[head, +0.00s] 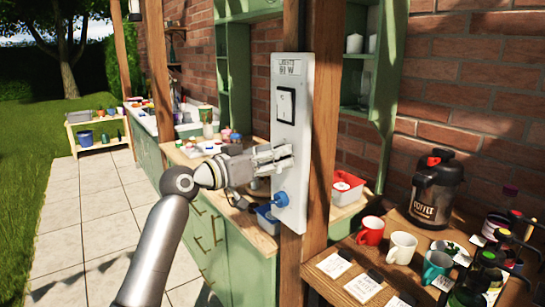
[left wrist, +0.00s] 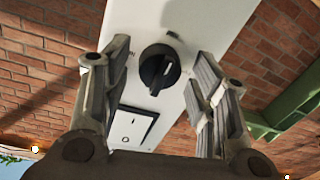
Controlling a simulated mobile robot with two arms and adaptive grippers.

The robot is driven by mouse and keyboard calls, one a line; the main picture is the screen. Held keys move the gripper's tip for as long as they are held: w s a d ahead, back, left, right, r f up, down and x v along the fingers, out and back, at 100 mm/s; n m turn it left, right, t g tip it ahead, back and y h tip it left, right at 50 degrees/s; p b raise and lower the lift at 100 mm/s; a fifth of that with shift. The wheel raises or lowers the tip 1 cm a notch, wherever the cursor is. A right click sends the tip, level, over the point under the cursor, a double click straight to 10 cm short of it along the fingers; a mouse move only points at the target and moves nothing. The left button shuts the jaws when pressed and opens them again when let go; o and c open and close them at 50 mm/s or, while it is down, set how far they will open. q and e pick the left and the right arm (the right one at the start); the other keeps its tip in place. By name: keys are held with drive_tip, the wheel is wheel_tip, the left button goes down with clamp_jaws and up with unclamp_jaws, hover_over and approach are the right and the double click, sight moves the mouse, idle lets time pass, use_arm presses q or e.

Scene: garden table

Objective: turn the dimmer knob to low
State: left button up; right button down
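The white control panel (head: 292,68) is fixed upright on a wooden post. In the left wrist view the open fingers (left wrist: 163,62) stand on either side of the knob, with a gap visible on both sides. The rocker switch also shows there (left wrist: 134,126). My right gripper is not in view.
A blue round fitting (head: 281,199) sits low on the panel. A side table at right holds a coffee dispenser (head: 437,189), a red mug (head: 371,230), a white mug (head: 402,247) and a teal mug (head: 437,265). A green-fronted counter (head: 245,262) stands behind the post.

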use_arm(q)
drive_tip(key=c, duration=0.8)
drive_tip(key=n+p, duration=0.5)
drive_tip(key=n+g+p, duration=0.1)
drive_tip(key=n+p, duration=1)
drive_tip(key=p, duration=0.1)
drive_tip(key=shift+r+n, duration=0.25)
drive_tip(key=shift+n, duration=0.05)
drive_tip(key=shift+p, duration=0.35)
